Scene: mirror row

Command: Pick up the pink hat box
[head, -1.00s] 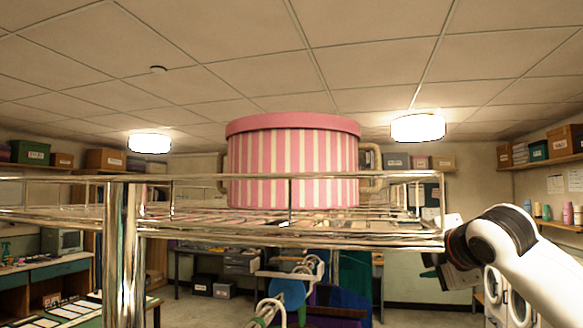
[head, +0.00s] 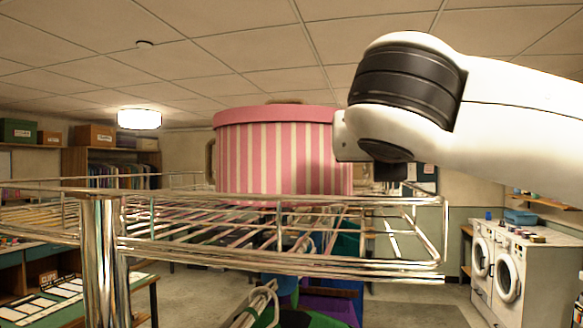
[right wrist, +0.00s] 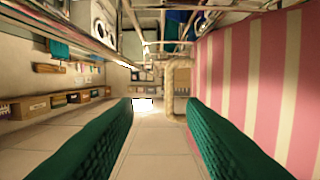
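The pink hat box (head: 272,160), round with pink and cream stripes and a pink lid, stands upright on a chrome wire shelf (head: 290,268). A tan loop handle (head: 210,160) shows on its left side. My right arm covers its right side in the head view. In the right wrist view the box wall (right wrist: 255,80) fills the right side. My right gripper (right wrist: 158,103) has its green fingers wide apart and empty. A tan handle (right wrist: 178,85) shows ahead, near the right fingertip; I cannot tell whether it lies between the fingers. My left gripper is not in view.
A chrome post (head: 103,260) and the shelf's raised wire rail stand in front of the box. White washing machines (head: 505,265) stand at the lower right. Boxes (head: 93,135) line a wall shelf at the left. Open air lies above the box.

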